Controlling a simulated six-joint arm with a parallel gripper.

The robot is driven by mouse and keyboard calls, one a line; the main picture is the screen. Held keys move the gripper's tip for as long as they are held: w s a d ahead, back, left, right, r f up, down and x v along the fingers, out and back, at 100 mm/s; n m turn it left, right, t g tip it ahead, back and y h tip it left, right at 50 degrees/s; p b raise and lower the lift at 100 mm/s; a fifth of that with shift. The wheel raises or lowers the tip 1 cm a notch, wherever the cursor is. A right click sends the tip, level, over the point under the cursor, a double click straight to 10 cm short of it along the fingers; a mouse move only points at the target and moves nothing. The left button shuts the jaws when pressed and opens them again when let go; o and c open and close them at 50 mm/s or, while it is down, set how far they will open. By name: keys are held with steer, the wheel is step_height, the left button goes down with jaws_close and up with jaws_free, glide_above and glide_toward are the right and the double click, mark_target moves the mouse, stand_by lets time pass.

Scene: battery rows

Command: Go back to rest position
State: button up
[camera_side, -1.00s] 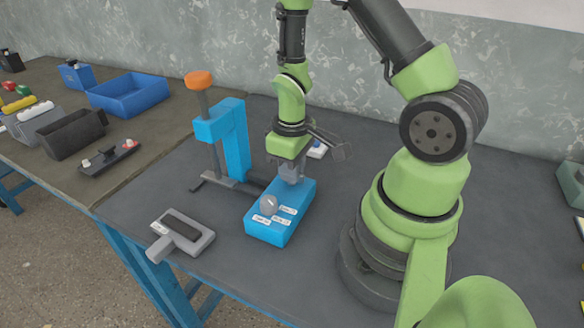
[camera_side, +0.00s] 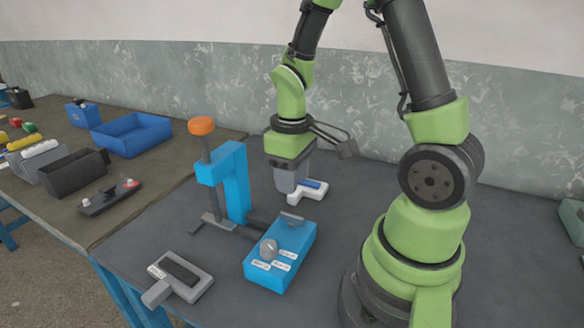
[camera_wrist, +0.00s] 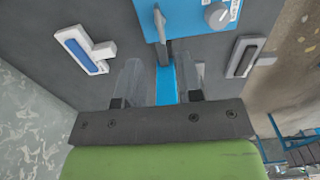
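My gripper (camera_side: 291,182) hangs above the table behind the blue box (camera_side: 285,262), clear of it. In the wrist view my gripper (camera_wrist: 164,80) has its two grey fingers apart with nothing held between them. The blue box has a round grey knob (camera_side: 268,250), white labels and a grey lever (camera_side: 291,218) at its far end. The box shows at the top of the wrist view (camera_wrist: 190,12).
A blue press (camera_side: 235,182) with an orange top stands left of my gripper. A white device with a blue face (camera_side: 309,190) lies behind it. A grey slotted device (camera_side: 181,276) lies at front left. A blue bin (camera_side: 132,134) is on the other table.

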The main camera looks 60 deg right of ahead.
steer(key=shift+r, duration=0.8)
steer(key=s+a+r+m+t, duration=0.1)
steer(key=s+a+r+t, duration=0.1)
steer(key=r, duration=0.3)
steer(key=s+a+r+m+t+y, duration=0.1)
steer(key=s+a+r+t, duration=0.1)
steer(key=a+r, duration=0.2)
steer(key=s+a+r+m+t+y, duration=0.1)
steer(key=s+a+r+t, duration=0.2)
steer(key=r, duration=0.3)
steer(key=shift+a+r+m, duration=0.2)
steer(key=shift+a+m, duration=0.1)
steer(key=shift+m, duration=0.1)
